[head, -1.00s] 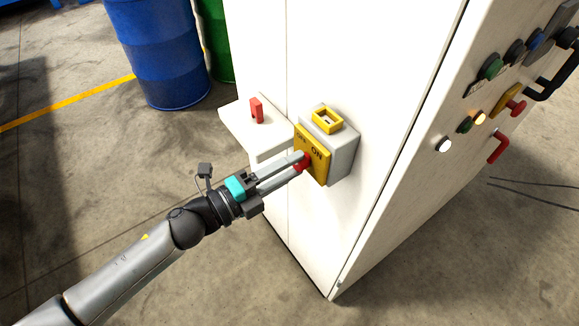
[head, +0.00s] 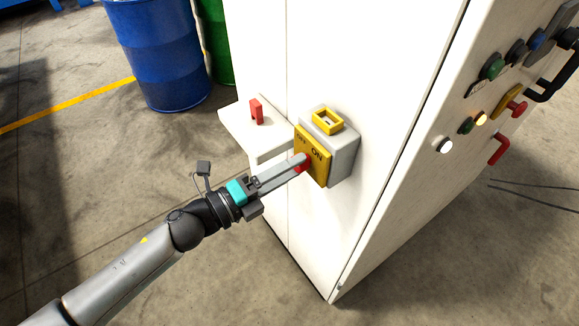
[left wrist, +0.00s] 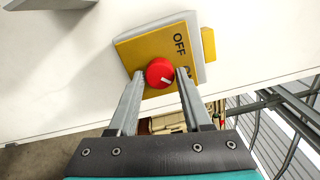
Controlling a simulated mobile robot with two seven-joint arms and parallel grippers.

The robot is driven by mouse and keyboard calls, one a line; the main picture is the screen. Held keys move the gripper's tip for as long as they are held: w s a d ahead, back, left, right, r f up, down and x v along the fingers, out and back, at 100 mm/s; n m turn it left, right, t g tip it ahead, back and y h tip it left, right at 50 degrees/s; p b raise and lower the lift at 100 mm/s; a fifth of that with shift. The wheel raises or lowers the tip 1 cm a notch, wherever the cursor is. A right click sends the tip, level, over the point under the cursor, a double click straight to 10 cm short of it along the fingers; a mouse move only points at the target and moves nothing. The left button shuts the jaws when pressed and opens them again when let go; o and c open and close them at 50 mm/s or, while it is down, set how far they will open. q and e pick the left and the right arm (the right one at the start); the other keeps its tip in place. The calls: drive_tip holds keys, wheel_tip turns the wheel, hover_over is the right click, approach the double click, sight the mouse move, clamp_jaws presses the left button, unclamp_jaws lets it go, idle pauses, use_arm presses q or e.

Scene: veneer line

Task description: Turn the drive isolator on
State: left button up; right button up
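The drive isolator is a grey box with a yellow faceplate (head: 316,166) on the white cabinet's side. OFF and ON are printed on it; ON is partly hidden by a finger in the left wrist view. Its round red knob (left wrist: 159,73) has a white mark that points right and slightly down in that view, toward the ON side. In the head view the fingers overlap and hide most of the knob. My right gripper is not in view.
A yellow frame (head: 327,120) sits on top of the isolator box. A small red piece (head: 256,111) stands on a white ledge (head: 240,133) to the left. Buttons and handles line the cabinet's right face. A blue drum (head: 160,60) stands behind; the floor at left is mostly clear.

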use_arm(q)
drive_tip(key=o, duration=0.3)
drive_tip(key=shift+o, duration=0.2)
drive_tip(key=shift+a, duration=0.1)
drive_tip(key=b+v, duration=0.2)
drive_tip(key=v, duration=1.3)
idle(0.3)
